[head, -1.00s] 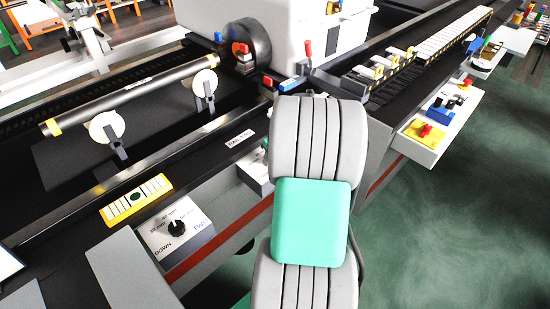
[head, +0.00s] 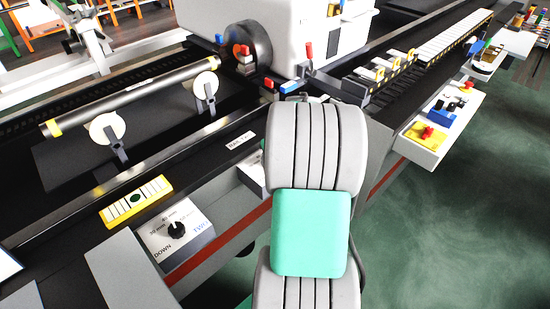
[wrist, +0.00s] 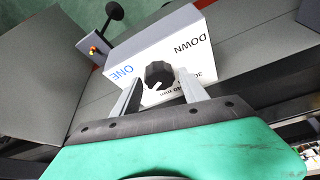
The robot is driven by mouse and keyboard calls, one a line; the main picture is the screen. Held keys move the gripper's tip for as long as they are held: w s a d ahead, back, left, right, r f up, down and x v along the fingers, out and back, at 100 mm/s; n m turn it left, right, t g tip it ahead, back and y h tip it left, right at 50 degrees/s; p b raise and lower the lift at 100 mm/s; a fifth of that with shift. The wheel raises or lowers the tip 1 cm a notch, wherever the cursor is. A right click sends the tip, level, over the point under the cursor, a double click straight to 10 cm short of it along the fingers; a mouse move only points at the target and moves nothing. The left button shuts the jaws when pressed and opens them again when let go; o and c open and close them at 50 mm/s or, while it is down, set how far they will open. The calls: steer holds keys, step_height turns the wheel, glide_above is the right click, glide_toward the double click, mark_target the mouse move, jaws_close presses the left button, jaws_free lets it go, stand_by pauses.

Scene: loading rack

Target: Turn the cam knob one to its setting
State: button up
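In the wrist view, cam knob one (wrist: 160,72) is a dark faceted knob on a white box (wrist: 203,47) marked ONE in blue and DOWN in black. A white mark shows on the knob, toward the picture's lower left. My gripper (wrist: 160,77) is open, with one finger on each side of the knob. Narrow gaps seem to show beside it; contact is not clear. The millimetre lettering is partly hidden by the knob and fingers. In the head view my arm hides the gripper and this knob; a sliver of a white box (head: 250,174) shows beside the arm.
A similar knob box (head: 178,232), marked DOWN and apparently TWO, stands left of my arm. A yellow-edged panel (head: 136,201) lies above it. A roller (head: 130,97) and a white machine housing (head: 270,30) are behind. Green floor at right is clear.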

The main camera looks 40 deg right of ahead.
steer(key=shift+o, duration=0.7)
steer(key=v, duration=0.7)
steer(key=shift+s+r, duration=0.2)
steer(key=shift+r, duration=0.15)
